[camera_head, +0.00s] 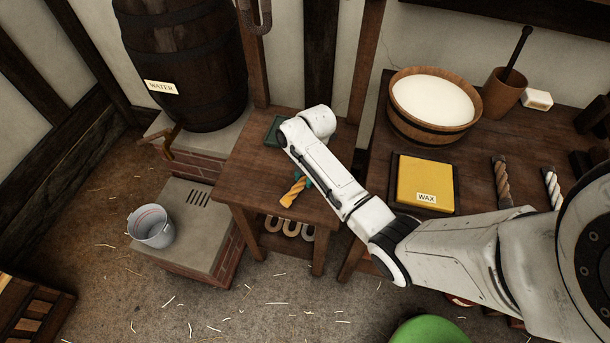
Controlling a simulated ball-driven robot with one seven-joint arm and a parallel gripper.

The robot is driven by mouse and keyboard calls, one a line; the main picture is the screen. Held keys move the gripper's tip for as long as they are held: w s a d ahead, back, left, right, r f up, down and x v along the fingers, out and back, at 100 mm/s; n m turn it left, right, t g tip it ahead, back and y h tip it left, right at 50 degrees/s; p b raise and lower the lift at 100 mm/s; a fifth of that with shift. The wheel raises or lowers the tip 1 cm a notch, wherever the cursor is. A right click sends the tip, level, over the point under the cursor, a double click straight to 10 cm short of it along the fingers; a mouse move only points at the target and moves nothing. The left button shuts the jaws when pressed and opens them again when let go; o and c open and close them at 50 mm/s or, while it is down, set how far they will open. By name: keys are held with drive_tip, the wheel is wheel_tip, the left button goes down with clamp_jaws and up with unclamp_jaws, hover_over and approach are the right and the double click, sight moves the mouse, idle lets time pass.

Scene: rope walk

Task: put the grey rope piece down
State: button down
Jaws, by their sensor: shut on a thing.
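My arm reaches over the small wooden table (251,168) in the middle, and its white wrist end is above that table. My gripper is hidden behind the wrist and forearm, so neither its fingers nor anything between them shows. I see no piece that is clearly the grey rope piece. An orange-yellow twisted rope piece (293,192) is at the small table's front, beside my forearm. A teal part (302,177) shows just behind it, partly hidden by the forearm.
A dark green object (273,129) is at the small table's back. The right table holds a wax block (425,180), a wooden tub (431,133), a brown rope piece (502,182) and a whitish one (551,187). A bucket (151,226) stands left.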

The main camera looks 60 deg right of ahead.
drive_tip(key=shift+f, duration=0.15)
drive_tip(key=c, duration=0.8)
unclamp_jaws()
drive_tip(key=shift+c, duration=0.2)
wheel_tip(320, 180, up, 12)
drive_tip(key=d, duration=0.2)
drive_tip(key=s+a+f+m, duration=0.2)
drive_tip(key=s+a+m, duration=0.2)
drive_tip(key=a, duration=0.3)
drive_tip(key=s+a+f+m, duration=0.3)
drive_tip(key=s+a+m, duration=0.1)
drive_tip(key=a, duration=0.3)
drive_tip(key=s+a+r+m+h, duration=0.1)
drive_tip(key=s+a+m, duration=0.2)
drive_tip(key=s+m, duration=0.8)
drive_tip(key=shift+s+h, duration=0.3)
drive_tip(key=shift+s, duration=0.45)
